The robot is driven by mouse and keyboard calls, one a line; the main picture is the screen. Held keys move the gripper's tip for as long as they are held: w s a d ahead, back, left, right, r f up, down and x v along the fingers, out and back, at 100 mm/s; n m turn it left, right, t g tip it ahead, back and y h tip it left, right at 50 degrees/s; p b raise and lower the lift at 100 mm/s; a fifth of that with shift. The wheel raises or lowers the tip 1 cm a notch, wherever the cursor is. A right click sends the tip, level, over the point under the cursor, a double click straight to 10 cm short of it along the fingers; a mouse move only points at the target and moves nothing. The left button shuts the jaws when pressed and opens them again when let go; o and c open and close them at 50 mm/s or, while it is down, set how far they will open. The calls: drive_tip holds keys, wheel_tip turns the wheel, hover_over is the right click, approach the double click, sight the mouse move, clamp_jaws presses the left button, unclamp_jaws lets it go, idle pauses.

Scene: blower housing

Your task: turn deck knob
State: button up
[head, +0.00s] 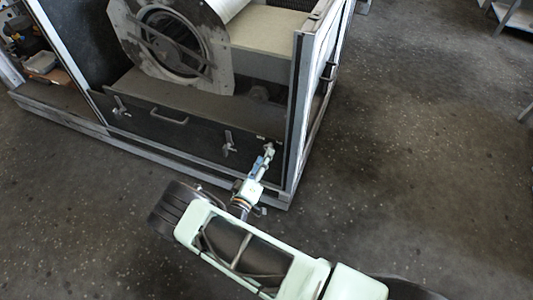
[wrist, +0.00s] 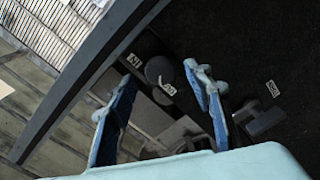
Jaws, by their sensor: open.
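In the wrist view, a dark round knob (wrist: 159,70) sits on a dark surface, with small white labels around it. It lies in line with the gap between my fingertips. I cannot tell how far ahead it is or whether a finger touches it. My gripper (wrist: 160,76) is open, with a blue-and-grey finger on each side and nothing held. In the head view, my gripper (head: 267,152) is at the right end of the housing's dark front panel (head: 180,133), near the corner post. The knob cannot be made out there.
The metal frame post (head: 298,110) stands close to the right of my gripper. A latch (head: 228,143) and a handle (head: 170,116) stick out of the front panel to the left. A round blower (head: 178,45) sits behind.

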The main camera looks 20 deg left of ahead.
drive_tip(key=s, duration=0.9)
drive_tip(key=shift+a, duration=0.35)
drive_tip(key=shift+w, duration=0.1)
